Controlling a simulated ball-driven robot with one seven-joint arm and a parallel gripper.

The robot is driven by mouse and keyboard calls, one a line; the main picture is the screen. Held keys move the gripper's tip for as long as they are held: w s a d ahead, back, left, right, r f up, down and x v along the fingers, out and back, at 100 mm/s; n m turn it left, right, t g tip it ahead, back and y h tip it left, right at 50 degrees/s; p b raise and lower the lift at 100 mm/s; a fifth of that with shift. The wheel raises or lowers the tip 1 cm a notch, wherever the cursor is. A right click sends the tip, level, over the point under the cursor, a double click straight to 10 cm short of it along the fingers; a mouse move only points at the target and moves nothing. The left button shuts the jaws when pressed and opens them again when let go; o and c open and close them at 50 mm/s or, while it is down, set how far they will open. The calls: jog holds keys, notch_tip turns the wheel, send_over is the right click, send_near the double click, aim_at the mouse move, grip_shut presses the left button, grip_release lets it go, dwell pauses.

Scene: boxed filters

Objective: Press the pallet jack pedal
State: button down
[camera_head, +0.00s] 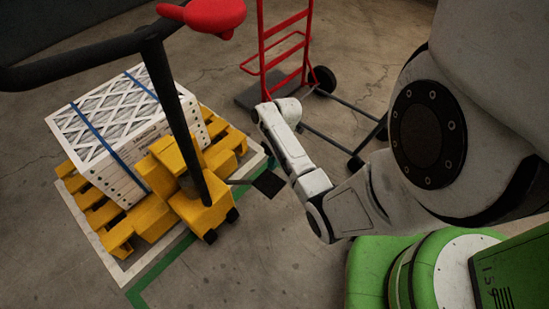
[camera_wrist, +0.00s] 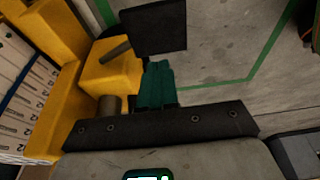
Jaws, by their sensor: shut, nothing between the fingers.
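The yellow pallet jack (camera_head: 205,205) stands at the left with a black handle bar rising from it. Its pedal (camera_head: 269,183) is a flat black plate sticking out to the right on a thin dark rod. In the wrist view the pedal (camera_wrist: 153,27) lies just beyond my fingertips, with the yellow body to its left. My gripper (camera_wrist: 158,68) shows its teal fingers shut together and empty. I cannot tell whether they touch the pedal; they look apart.
A pallet jack load of boxed filters (camera_head: 115,125) with blue straps sits on yellow slats at the left. A red hand truck (camera_head: 285,45) stands behind my arm. Green floor tape (camera_head: 160,270) edges the spot.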

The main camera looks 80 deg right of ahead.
aim_at(269, 183)
jog(key=b+x, duration=0.1)
jog(key=x, duration=0.1)
jog(key=b+x, duration=0.1)
jog(key=x, duration=0.2)
jog(key=d+b+x, duration=0.1)
jog(key=x, duration=0.2)
jog(key=shift+s+f, duration=0.25)
jog(key=shift+f, duration=0.1)
